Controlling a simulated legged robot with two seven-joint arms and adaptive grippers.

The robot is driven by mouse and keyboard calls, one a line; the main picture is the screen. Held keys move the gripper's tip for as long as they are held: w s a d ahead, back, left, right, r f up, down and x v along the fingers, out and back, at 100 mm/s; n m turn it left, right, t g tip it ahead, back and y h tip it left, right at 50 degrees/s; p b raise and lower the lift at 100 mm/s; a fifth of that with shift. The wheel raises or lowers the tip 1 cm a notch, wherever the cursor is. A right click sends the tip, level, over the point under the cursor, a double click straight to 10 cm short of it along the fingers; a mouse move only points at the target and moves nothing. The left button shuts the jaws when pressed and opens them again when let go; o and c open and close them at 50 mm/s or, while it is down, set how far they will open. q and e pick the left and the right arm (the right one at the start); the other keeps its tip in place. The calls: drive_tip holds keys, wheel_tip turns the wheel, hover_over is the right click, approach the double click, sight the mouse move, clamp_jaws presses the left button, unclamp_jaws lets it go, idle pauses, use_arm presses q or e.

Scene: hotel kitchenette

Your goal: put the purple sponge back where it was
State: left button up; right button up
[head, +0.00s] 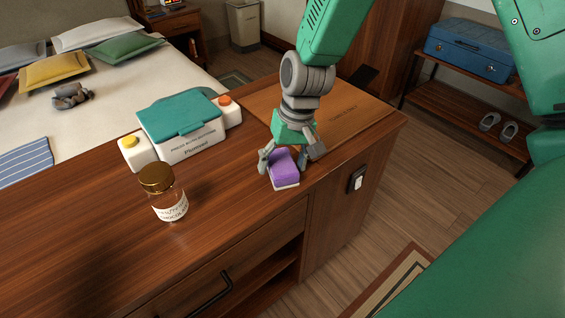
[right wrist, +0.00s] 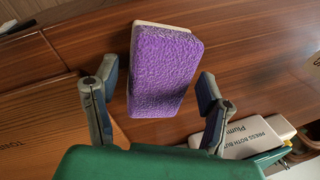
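The purple sponge (head: 284,168), with a pale layer underneath, sits on the wooden counter (head: 240,205) near its front edge. It also shows in the right wrist view (right wrist: 164,72), purple face towards the camera. My right gripper (head: 287,163) is open above the sponge, one finger to each side. In the right wrist view the fingers (right wrist: 158,80) stand apart, with visible gaps between them and the sponge. I cannot tell how deep the fingertips reach beside it. My left gripper is not in view.
A glass jar with a gold lid (head: 164,192) stands left of the sponge. A wooden board (head: 345,108) lies right of the gripper.

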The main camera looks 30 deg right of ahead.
sight(291, 161)
drive_tip(key=shift+a+r, duration=0.15)
drive_tip(key=shift+a, duration=0.35)
drive_tip(key=shift+r, duration=0.15)
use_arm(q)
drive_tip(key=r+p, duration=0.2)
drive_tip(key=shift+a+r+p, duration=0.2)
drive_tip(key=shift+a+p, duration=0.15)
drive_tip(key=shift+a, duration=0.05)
use_arm(e)
drive_tip(key=v, duration=1.1)
drive_tip(key=shift+d+r, duration=0.15)
drive_tip(key=shift+r, duration=0.2)
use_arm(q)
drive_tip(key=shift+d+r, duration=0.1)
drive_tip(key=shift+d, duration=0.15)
use_arm(e)
drive_tip(key=shift+w+d+f, duration=0.1)
drive_tip(key=shift+d, duration=0.2)
drive_tip(key=shift+a, duration=0.1)
